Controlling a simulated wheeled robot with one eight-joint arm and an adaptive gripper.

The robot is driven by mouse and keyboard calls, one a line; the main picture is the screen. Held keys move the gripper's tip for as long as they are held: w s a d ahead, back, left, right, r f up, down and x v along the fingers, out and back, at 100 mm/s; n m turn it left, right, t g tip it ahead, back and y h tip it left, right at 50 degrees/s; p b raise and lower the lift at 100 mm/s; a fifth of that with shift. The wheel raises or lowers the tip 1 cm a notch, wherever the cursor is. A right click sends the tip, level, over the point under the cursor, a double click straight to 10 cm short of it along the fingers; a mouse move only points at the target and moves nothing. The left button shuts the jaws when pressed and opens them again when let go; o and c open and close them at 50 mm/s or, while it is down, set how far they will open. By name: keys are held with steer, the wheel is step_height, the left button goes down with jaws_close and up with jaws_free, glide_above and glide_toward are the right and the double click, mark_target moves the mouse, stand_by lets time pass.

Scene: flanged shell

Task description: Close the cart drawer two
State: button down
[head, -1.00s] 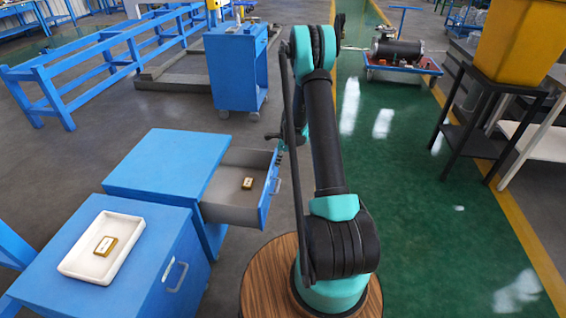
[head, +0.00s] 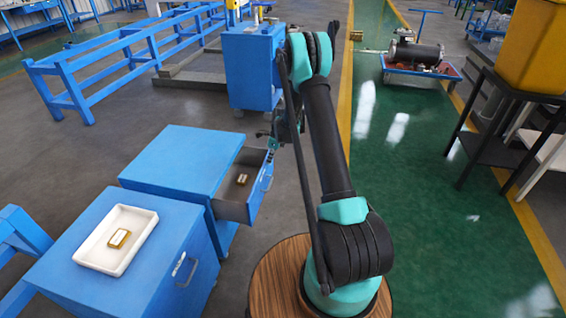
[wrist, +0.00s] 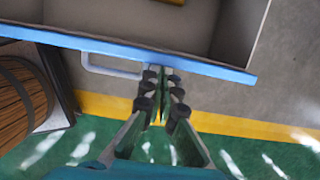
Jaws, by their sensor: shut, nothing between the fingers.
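The open cart drawer (head: 233,205) sticks out to the right of the farther blue cart (head: 185,160), with a small gold-edged block (head: 242,179) inside. Its blue front (wrist: 215,68) crosses the upper part of the wrist view, with a pale handle (wrist: 110,71) on the outer face. My gripper (wrist: 162,72) is shut and empty. Its fingertips are at the outer face of the drawer front, beside the handle's right end; they look to be against it, but contact is not certain. In the head view my gripper is small and partly hidden by my arm.
A nearer blue cart (head: 150,275) stands at the left, bearing a white tray (head: 95,262) with a gold-edged block (head: 118,238). A taller blue cabinet (head: 252,70) stands behind. A black table (head: 540,95) with a yellow bin is at the right.

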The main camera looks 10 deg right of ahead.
steer(key=w+a, duration=0.4)
steer(key=a, duration=0.7)
steer(key=shift+w, duration=0.25)
